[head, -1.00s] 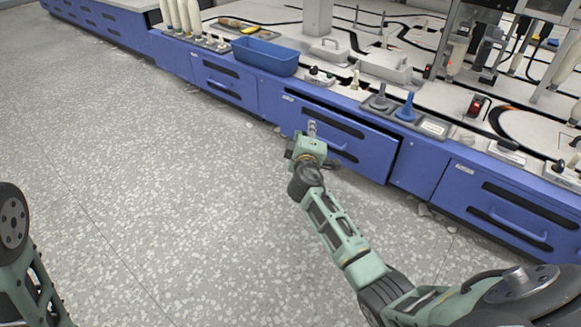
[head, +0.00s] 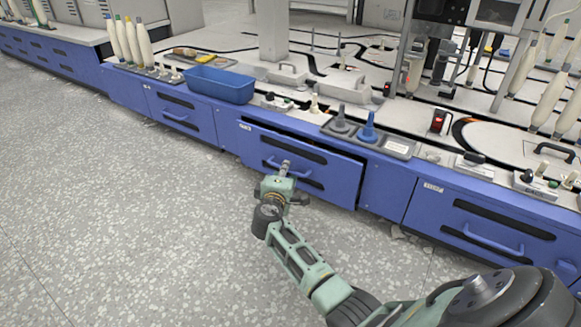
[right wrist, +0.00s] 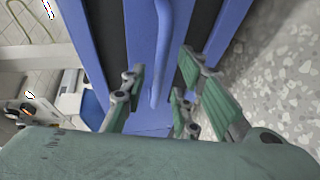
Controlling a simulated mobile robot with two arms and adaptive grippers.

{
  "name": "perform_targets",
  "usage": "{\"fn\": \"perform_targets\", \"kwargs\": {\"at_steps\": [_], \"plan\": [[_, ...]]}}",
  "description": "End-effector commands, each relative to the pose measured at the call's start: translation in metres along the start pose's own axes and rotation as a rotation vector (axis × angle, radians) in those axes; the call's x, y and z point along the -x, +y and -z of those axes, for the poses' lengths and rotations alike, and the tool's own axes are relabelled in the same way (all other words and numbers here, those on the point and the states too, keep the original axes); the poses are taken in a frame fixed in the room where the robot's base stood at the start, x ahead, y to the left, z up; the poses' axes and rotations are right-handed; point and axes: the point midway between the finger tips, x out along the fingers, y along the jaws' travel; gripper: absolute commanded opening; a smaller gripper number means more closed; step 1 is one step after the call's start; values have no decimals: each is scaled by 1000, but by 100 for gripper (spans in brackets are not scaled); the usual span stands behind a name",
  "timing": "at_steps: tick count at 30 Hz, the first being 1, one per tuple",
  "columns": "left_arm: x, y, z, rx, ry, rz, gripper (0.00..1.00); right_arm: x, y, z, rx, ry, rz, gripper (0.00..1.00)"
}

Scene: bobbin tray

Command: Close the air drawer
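The partly open blue drawer (head: 335,182) is in the middle of the bench front in the head view. Its front stands out, with a dark gap along the top. Its label is too small to read. Its blue bar handle (right wrist: 168,45) runs down the right wrist view. My right gripper (head: 286,168) is in front of this drawer at the handle. In the right wrist view, the fingers of my right gripper (right wrist: 160,82) are spread, with the handle between them. I cannot tell whether they touch it. My left gripper is out of view.
A shut blue drawer (head: 480,222) is on the right and another (head: 182,118) on the left. A blue bin (head: 220,86), grey and blue cones (head: 368,128) and several bobbins stand on the bench top. The speckled floor (head: 110,220) in front is clear.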

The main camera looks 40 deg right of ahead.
Motion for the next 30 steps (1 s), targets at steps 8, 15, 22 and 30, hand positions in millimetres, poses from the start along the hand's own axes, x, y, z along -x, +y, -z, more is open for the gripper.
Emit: {"fn": "perform_targets", "kwargs": {"at_steps": [8,15,22,30], "plan": [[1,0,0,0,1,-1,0,1,-1,2,0,0,0,28],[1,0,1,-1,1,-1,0,1,-1,2,0,0,0,10],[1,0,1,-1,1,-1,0,1,-1,2,0,0,0,0],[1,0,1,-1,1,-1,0,1,-1,1,-1,0,0,0]]}}
